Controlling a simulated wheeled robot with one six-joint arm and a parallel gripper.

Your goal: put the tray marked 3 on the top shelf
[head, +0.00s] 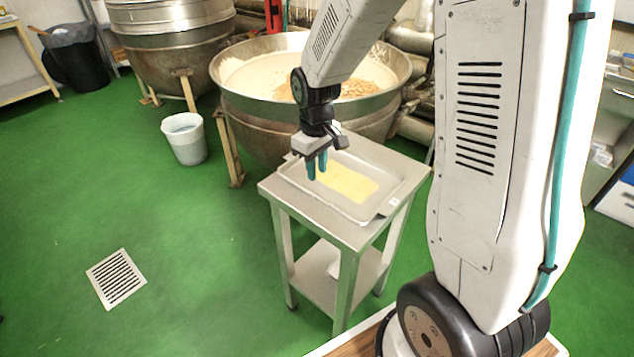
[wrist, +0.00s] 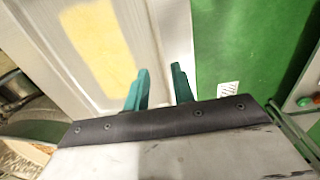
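A shallow grey metal tray (head: 388,190) holding a flat yellow layer (head: 345,182) lies on top of a small steel stand (head: 345,232). A small pale label (head: 393,202) shows at its near right corner, too small to read. My gripper (head: 317,170) is at the tray's left side, its teal fingers pointing down. In the wrist view, the fingers (wrist: 160,80) are apart with nothing clearly gripped between them. The tray (wrist: 140,30) rim runs up between and beyond them; I cannot tell whether they touch it. No shelf marked as top is identifiable, apart from the stand's own levels.
The stand has a lower shelf (head: 318,268). A large kettle (head: 265,115) stands close behind it, another kettle (head: 165,45) further left. A white bucket (head: 185,140) stands on the green floor near a drain grate (head: 116,278). The floor at left is mostly clear.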

